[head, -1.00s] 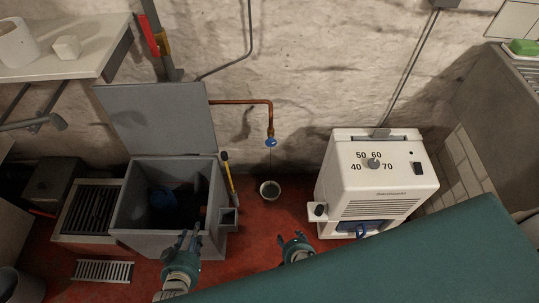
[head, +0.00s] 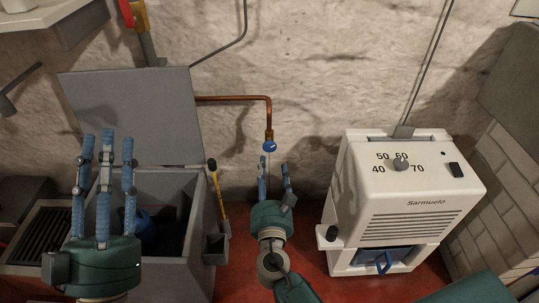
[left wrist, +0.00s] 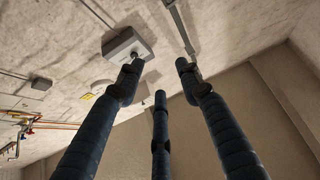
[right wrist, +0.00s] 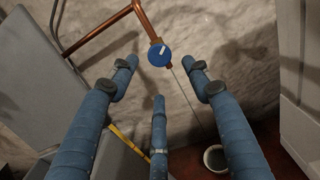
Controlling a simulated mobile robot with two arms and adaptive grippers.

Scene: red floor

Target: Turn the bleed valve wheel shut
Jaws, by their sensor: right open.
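The bleed valve wheel (head: 270,146) is a small blue wheel at the lower end of a copper pipe (head: 240,98) on the wall. It also shows in the right wrist view (right wrist: 160,55), just beyond my fingertips. My right gripper (head: 274,168) is open and empty, a little below the wheel in the head view, its fingers pointing toward it. My left gripper (head: 104,140) is raised at the left, fingers spread and pointing up, in front of the grey open bin.
A white dehumidifier (head: 400,200) with a dial stands at the right. A grey lidded bin (head: 130,115) stands open at the left, with a yellow-handled tool (head: 218,190) beside it. In the right wrist view a small bucket (right wrist: 215,158) stands on the floor below the valve.

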